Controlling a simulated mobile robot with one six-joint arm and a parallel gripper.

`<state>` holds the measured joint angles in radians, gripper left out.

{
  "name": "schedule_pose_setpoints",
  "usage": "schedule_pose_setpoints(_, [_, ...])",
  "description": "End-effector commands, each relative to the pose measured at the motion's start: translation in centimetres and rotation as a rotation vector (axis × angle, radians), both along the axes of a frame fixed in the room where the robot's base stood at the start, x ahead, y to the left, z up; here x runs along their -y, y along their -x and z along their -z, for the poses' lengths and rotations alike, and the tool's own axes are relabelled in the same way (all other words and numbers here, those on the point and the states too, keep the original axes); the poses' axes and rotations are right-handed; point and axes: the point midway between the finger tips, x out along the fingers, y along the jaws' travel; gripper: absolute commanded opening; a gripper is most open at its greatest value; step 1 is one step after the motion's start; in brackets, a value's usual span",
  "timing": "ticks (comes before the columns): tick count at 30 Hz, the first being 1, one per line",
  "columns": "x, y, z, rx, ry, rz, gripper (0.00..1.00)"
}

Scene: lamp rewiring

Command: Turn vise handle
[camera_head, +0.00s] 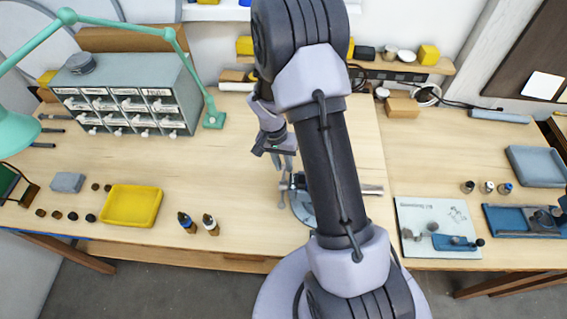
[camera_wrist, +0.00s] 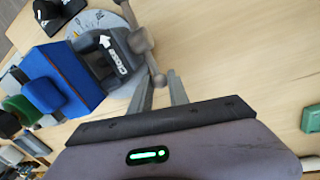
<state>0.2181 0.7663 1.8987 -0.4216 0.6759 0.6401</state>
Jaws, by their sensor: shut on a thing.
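The vise stands on the bench, mostly hidden behind my arm in the head view; its round base (camera_head: 303,208) shows. In the wrist view the vise (camera_wrist: 112,52) has a grey body with a white arrow and the word "Close", and a blue block beside it. Its metal handle (camera_wrist: 146,52) is a bar with rounded ends, crossing the screw end. My gripper (camera_wrist: 158,76) is shut on the handle's near end, which sits between the fingertips. In the head view my gripper (camera_head: 284,168) points down at the vise's left side.
A yellow tray (camera_head: 131,206) and two small bottles (camera_head: 198,224) stand to the left. A drawer cabinet (camera_head: 130,95) and a green lamp arm (camera_head: 172,40) are at the back left. A white board (camera_head: 438,215) with tools lies to the right.

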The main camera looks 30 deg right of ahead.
Motion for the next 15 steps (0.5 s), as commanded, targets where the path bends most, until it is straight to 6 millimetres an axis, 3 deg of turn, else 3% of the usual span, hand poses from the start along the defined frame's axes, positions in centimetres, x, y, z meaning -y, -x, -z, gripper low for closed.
schedule_pose_setpoints(7, [0.3, -0.2, 0.1, -0.065, -0.039, 0.003, 0.00])
schedule_pose_setpoints(15, [0.1, -0.2, 2.3, -0.286, -0.193, 0.000, 0.00])
